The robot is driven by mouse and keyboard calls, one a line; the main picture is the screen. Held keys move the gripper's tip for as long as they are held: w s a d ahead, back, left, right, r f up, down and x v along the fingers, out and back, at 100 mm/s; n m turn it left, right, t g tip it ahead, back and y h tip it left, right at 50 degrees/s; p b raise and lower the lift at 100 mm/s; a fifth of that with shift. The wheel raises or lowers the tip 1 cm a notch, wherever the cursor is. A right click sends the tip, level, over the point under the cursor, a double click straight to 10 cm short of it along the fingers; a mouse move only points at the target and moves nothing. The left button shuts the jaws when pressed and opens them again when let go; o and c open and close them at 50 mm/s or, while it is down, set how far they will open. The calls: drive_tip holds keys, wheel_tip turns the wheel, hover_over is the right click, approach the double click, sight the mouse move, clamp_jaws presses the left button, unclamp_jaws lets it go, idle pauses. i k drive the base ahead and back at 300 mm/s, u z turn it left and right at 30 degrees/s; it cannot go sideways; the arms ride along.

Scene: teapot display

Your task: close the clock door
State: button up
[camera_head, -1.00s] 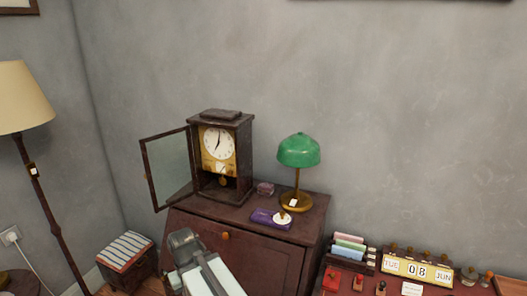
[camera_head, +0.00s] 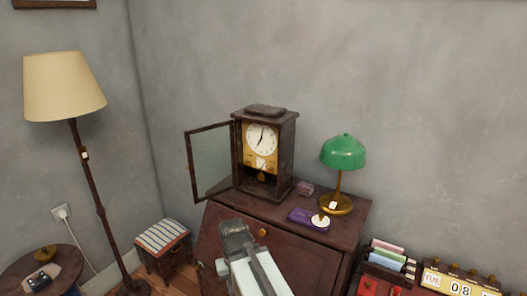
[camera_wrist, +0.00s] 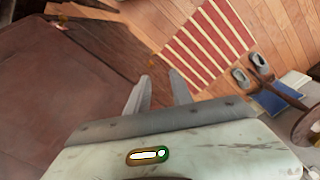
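The clock (camera_head: 293,160) is a dark wooden case with a white dial and a pendulum. It stands on the brown cabinet (camera_head: 222,217). Its glass-paned door (camera_head: 212,160) is swung open to the left, standing wide of the case. My arm shows at the bottom of the head view, in front of the cabinet and below the clock; the fingertips cannot be made out there. In the wrist view my gripper (camera_wrist: 158,78) has its two fingers apart with nothing between them. It points down toward the floor, and neither clock nor door shows in that view.
A green lamp (camera_head: 343,152) and a purple item (camera_head: 307,218) sit on the cabinet right of the clock. A floor lamp (camera_head: 63,88), a striped-top box (camera_head: 162,236) and a round table (camera_head: 70,262) are at left. The wrist view shows a red-striped mat (camera_wrist: 208,45) on wooden floor.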

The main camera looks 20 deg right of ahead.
sight(190, 167)
drive_tip(key=u, duration=1.55)
drive_tip(key=i, duration=0.4)
drive_tip(key=u, duration=0.25)
